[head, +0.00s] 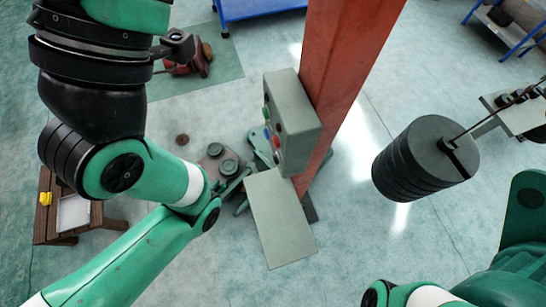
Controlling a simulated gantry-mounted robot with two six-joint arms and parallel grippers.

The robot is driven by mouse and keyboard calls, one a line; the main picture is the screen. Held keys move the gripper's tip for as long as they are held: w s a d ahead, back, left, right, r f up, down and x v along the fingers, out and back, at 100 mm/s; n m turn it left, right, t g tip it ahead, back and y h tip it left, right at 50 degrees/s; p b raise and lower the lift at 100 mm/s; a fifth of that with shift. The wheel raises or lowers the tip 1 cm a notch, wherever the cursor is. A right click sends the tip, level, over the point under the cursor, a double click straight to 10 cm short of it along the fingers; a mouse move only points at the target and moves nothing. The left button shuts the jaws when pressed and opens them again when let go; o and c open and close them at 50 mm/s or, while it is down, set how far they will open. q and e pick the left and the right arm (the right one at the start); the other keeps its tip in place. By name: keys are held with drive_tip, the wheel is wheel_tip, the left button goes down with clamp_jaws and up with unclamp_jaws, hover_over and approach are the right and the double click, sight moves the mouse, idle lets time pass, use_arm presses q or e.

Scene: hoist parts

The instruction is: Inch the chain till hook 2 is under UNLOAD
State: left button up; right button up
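A grey control box (292,108) is fixed to an orange column (345,65). Its face is seen edge-on, with green, red and blue buttons (268,130) on its left side. A dark stack of slotted discs (422,165) hangs at right on a thin rod or line that runs up to the right. I cannot make out a chain, a numbered hook or an UNLOAD sign. My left arm comes in from the left and folds back toward the bottom left corner. My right arm shows only in part at the bottom right.
A blank grey plate (281,218) juts out below the box. Dark round parts (217,160) lie left of the column. A brown wooden table (90,225) with a yellow item (46,198) is at left. Blue-framed stands (258,8) are at the back. Floor right of the plate is clear.

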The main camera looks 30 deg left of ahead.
use_arm(q)
clamp_jaws()
drive_tip(key=shift+a+y, duration=0.1)
drive_tip(key=shift+y, duration=0.2)
idle(1.3)
